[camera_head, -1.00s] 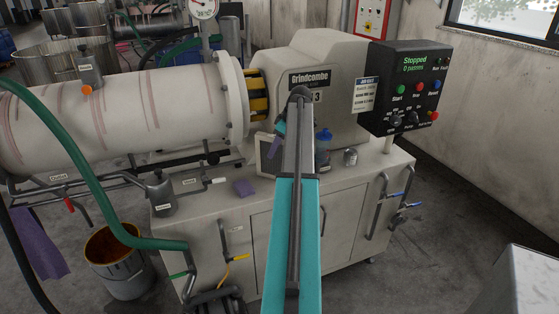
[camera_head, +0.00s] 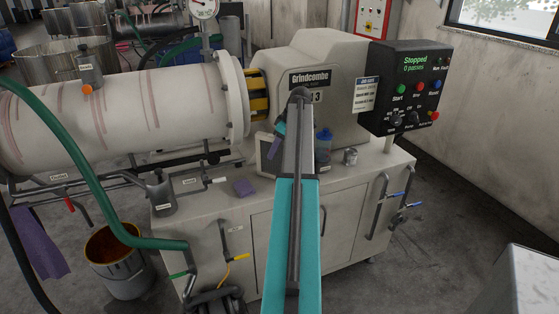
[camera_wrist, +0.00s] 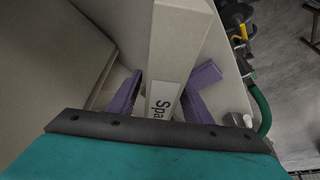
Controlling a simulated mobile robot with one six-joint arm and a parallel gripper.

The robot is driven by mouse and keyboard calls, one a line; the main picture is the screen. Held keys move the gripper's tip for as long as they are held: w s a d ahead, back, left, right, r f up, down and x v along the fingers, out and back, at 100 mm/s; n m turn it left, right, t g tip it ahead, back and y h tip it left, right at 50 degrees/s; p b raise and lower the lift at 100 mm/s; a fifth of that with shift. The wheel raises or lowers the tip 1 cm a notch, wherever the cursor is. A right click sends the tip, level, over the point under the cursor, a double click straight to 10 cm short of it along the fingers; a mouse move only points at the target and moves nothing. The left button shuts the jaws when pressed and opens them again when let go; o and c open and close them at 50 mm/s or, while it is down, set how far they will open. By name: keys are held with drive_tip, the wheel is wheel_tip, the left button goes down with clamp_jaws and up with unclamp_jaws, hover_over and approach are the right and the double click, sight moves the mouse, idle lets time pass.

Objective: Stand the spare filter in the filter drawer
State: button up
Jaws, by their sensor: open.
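The spare filter (camera_wrist: 180,45) is a pale beige block in the wrist view. It carries a white label whose visible letters read "Spa". My gripper (camera_wrist: 172,75) is open, with one purple finger on each side of the filter. I cannot tell whether either finger touches it. In the head view my gripper (camera_head: 280,130) is over the left part of the machine cabinet's top, mostly hidden by my arm. A pale panel (camera_head: 267,150) shows beside it; I cannot tell if this is the filter. I cannot make out the filter drawer.
The mill housing (camera_head: 330,75) and control box (camera_head: 405,90) rise behind. A green hose (camera_head: 75,155) and bucket (camera_head: 118,262) are at left.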

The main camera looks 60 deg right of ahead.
clamp_jaws()
drive_tip(key=shift+r, duration=0.15)
idle(0.4)
drive_tip(key=s+a+r+b, duration=0.3)
drive_tip(key=s+a+r, duration=0.2)
drive_tip(key=s+a, duration=0.4)
drive_tip(key=s, duration=0.3)
drive_tip(key=shift+s+a+r+b, duration=0.15)
drive_tip(key=shift+s+a+b, duration=0.2)
idle(0.4)
idle(0.9)
